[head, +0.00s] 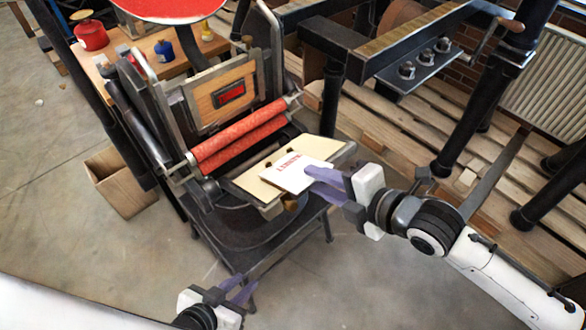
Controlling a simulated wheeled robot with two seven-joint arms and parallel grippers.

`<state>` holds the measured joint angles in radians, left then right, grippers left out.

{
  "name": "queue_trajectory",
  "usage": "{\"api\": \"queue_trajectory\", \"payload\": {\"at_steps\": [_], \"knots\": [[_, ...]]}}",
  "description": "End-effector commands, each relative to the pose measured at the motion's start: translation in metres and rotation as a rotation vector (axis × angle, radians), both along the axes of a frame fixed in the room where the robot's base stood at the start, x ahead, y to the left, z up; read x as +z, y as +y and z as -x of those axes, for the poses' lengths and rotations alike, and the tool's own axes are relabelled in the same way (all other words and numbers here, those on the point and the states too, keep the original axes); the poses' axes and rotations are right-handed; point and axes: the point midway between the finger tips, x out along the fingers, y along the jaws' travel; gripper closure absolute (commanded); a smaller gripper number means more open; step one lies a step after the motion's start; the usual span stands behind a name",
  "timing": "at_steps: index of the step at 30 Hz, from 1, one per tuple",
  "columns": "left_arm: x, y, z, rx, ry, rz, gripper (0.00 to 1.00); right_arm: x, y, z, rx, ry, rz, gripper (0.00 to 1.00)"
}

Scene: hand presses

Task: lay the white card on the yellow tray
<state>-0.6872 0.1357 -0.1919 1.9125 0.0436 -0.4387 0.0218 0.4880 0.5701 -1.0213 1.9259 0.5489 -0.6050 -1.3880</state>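The white card (292,178) with red lettering is over the yellow tray (256,187) of the press and covers its middle. The tray's pale yellow surface shows on the card's left and behind it. I cannot tell whether the card lies flat on the tray or is held just above it. My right gripper (312,179) has its purple fingers at the card's right edge, overlapping it; whether they grip it is unclear. My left gripper (239,290) is low at the front, away from the card, with its fingers apart and empty.
Red rollers (240,143) cross the press just behind the tray. A red disc (168,8) tops the press. A wooden bin (120,183) stands on the floor at left. Another black press frame (410,65) and pallets (400,125) fill the right. A bench (140,45) holds small pots.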

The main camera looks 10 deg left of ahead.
Motion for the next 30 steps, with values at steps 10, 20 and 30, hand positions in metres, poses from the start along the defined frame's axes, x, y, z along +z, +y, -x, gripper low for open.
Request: {"api": "queue_trajectory", "payload": {"at_steps": [10, 20, 30], "knots": [[0.001, 0.0, -0.002, 0.0, -0.003, 0.0, 0.77, 0.0, 0.0, 0.0, 0.0, -0.001, -0.001, 1.0], [0.004, 0.0, -0.002, 0.0, -0.003, 0.0, 0.77, 0.003, -0.002, 0.002, 0.0, -0.001, -0.001, 1.0], [0.02, 0.0, -0.001, 0.001, -0.003, 0.0, 0.77, 0.011, -0.014, 0.01, 0.0, -0.001, 0.002, 1.0]]}}
